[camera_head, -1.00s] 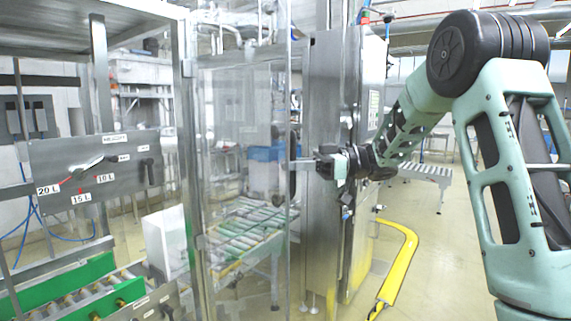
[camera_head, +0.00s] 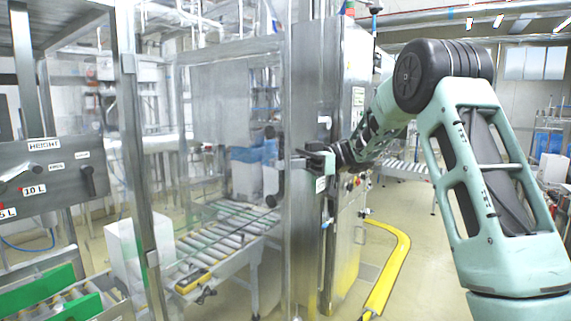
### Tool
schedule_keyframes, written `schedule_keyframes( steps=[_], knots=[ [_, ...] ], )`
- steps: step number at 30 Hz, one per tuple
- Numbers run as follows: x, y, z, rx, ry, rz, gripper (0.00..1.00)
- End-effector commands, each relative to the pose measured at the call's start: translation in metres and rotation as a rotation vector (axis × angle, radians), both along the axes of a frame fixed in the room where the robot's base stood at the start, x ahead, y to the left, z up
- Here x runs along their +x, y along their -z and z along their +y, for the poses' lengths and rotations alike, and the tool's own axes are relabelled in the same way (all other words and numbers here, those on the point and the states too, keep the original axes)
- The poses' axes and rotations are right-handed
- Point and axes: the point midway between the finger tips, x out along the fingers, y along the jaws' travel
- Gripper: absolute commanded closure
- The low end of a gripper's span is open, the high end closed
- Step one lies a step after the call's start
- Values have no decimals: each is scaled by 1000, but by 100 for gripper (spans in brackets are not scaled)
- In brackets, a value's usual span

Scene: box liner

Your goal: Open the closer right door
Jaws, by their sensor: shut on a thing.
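The closer right door is a clear panel (camera_head: 205,120) beside a steel post (camera_head: 130,130). Conveyor rollers and machine parts show through it. Its free edge is hard to make out near the steel cabinet. My gripper (camera_head: 312,160) is at the panel's right side, in front of the cabinet. It is shut on what looks like the door's handle, mostly hidden by the fingers. My arm reaches in from the right. I cannot tell how far the door stands open.
The steel cabinet (camera_head: 345,120) stands just behind my gripper. A yellow floor guard rail (camera_head: 392,270) curves out below my arm. A roller conveyor (camera_head: 225,240) and a white box (camera_head: 125,250) are at left. A control panel (camera_head: 45,180) is at far left.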

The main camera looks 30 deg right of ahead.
Motion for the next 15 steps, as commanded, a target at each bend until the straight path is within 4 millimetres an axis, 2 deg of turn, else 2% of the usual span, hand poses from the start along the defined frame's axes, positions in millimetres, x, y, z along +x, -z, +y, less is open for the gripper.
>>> schedule_keyframes(
  steps=[7,8,9,10,15],
  knots=[
    [1,-2,3,2,-1,-5,100],
    [1,-2,3,2,-1,-5,81],
    [1,-2,3,2,-1,-5,70],
    [1,-2,2,2,-1,-5,65],
    [1,-1,1,2,0,-3,65]
  ],
)
